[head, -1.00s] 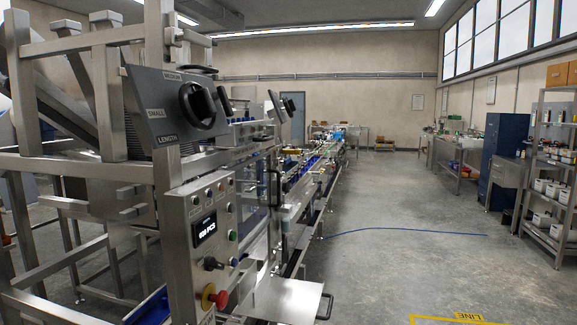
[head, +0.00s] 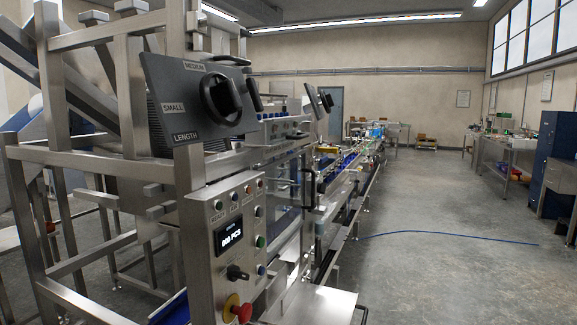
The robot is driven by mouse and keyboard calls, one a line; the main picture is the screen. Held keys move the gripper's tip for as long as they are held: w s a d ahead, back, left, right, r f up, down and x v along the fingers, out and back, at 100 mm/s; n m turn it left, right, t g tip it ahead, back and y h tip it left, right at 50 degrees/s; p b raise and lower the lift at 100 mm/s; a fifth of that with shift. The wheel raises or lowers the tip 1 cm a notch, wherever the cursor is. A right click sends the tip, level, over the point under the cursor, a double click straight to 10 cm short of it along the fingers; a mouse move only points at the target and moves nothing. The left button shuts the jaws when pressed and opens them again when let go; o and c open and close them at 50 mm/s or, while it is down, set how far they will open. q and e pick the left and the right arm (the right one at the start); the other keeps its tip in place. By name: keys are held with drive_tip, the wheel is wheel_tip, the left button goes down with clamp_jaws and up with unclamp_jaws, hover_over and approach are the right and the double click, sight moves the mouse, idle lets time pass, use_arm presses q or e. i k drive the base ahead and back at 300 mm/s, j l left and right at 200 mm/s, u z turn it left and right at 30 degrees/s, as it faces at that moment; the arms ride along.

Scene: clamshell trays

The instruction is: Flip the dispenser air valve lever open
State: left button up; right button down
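The dispenser machine (head: 110,125) stands at the left as a steel frame. A tilted grey panel (head: 180,110) on it carries a large black knob (head: 221,98) and the words SMALL, MEDIUM and LENGTH. Below is a steel control box (head: 215,275) with a lit display (head: 229,237), several coloured buttons, a black rotary switch (head: 237,273) and a red emergency stop (head: 240,312) on yellow. I cannot make out which part, if any, is the air valve lever. Neither of my grippers is in view.
A conveyor line (head: 345,195) runs away behind the machine. A steel plate (head: 315,302) juts out at the bottom centre. A blue hose (head: 450,233) lies on the open grey floor (head: 440,280) to the right. A blue cabinet (head: 552,165) stands at the right edge.

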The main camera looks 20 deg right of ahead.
sight(325, 159)
drive_tip(key=i+l+u, duration=0.1)
drive_tip(key=l, duration=0.25)
drive_tip(key=i+l+u, duration=0.1)
drive_tip(key=i+l, duration=0.15)
drive_tip(key=l, duration=0.15)
drive_tip(key=i+l+u, duration=0.1)
drive_tip(key=l, duration=0.3)
drive_tip(key=i+l+u, duration=0.1)
drive_tip(key=l, duration=0.3)
drive_tip(key=i+l, duration=0.2)
drive_tip(key=l, duration=0.25)
drive_tip(key=i+l+u, duration=0.15)
drive_tip(key=l, duration=0.25)
